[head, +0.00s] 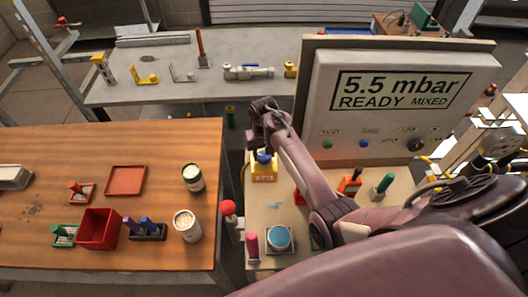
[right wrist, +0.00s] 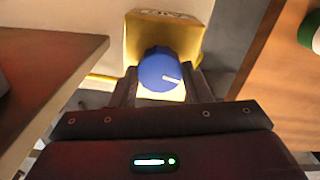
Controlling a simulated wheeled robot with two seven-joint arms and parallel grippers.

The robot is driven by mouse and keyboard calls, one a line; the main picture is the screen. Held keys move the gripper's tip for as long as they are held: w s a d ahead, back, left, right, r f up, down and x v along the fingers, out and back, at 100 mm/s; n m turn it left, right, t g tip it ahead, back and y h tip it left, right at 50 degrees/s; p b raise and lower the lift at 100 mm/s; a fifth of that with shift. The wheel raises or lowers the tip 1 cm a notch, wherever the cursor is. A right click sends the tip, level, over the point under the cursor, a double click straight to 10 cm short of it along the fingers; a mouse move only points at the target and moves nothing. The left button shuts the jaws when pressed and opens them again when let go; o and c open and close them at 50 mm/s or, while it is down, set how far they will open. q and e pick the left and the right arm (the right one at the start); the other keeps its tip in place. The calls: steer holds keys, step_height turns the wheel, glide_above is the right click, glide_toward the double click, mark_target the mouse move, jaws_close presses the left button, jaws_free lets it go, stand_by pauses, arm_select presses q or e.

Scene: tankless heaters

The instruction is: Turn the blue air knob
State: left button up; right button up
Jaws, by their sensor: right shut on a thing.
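The blue air knob (head: 264,157) is on a yellow box (head: 264,173) at the far left of the beige bench. In the right wrist view the blue knob (right wrist: 160,68) is round, with a white pointer line toward the right, in front of the yellow box (right wrist: 165,32). My right gripper (right wrist: 161,80) is shut on the knob, one finger on each side. In the head view my right gripper (head: 264,147) reaches the knob from above and hides part of it. My left gripper is not in view.
A grey panel (head: 400,70) reading "5.5 mbar READY MIXED" stands right of my arm. A red-balled lever (head: 228,208), a pink handle (head: 252,243) and a round blue button (head: 280,237) are nearer. A wooden table (head: 60,155) with red trays and cans is left, across a gap.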

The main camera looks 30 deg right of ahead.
steer(key=n, duration=0.6)
stand_by(0.6)
steer(key=o, duration=1)
steer(key=shift+c, duration=0.2)
steer(key=shift+w+r, duration=0.1)
